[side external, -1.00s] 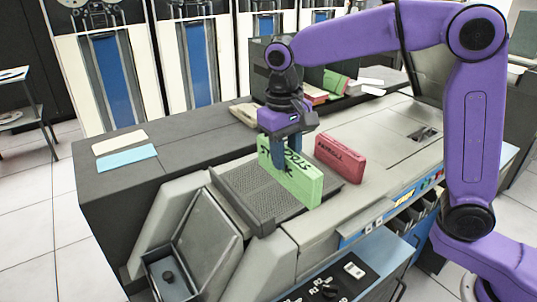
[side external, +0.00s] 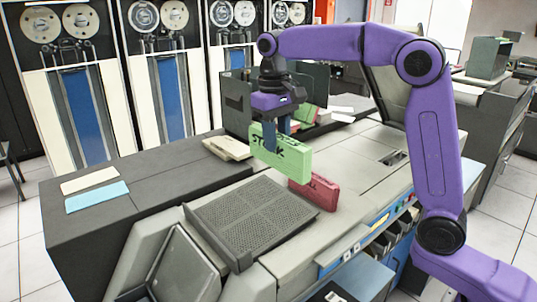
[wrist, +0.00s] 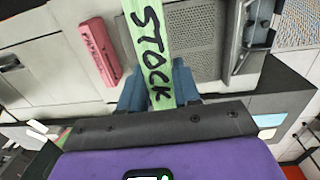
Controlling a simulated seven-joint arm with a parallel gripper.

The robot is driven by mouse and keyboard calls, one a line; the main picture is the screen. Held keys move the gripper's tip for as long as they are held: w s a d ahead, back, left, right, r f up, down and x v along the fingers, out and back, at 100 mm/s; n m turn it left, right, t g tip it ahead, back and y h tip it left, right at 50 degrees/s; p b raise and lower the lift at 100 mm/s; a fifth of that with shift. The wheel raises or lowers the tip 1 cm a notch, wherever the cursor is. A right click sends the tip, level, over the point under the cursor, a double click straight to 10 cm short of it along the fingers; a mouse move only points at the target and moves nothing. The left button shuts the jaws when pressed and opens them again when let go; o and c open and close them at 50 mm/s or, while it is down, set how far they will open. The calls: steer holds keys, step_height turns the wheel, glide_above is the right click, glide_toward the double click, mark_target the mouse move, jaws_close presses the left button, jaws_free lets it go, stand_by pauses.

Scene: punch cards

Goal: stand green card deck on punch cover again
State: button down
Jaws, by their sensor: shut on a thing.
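The green card deck (side external: 280,153), with dark lettering, hangs in my gripper (side external: 278,132), which is shut on it. In the side view it is raised above the machine top, overlapping the red deck from this angle. In the wrist view the green deck (wrist: 150,50) reads "STOCK" and sits between the blue-grey fingers (wrist: 160,88). The punch cover (side external: 255,215), a dark grey perforated plate, is bare in front of the deck. It also shows in the wrist view (wrist: 205,40), to the right of the deck.
A red card deck (side external: 318,194) stands on the machine top behind the cover; it also shows in the wrist view (wrist: 98,50). Cream (side external: 90,179) and light blue cards (side external: 97,197) lie on the dark top at left. More decks (side external: 305,115) sit in a bin behind.

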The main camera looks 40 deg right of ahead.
steer(key=w+d, duration=0.3)
steer(key=d, duration=1.1)
steer(key=w+d, duration=0.3)
steer(key=d, duration=1.2)
steer(key=shift+y, duration=0.4)
steer(key=shift+s+a+f, duration=0.1)
steer(key=shift+f, duration=4.75)
steer(key=shift+s+a+f, duration=0.1)
steer(key=shift+f, duration=4.7)
steer(key=c, duration=0.7)
jaws_free()
steer(key=r, duration=1.7)
steer(key=shift+w+r, duration=0.2)
steer(key=shift+w, duration=0.05)
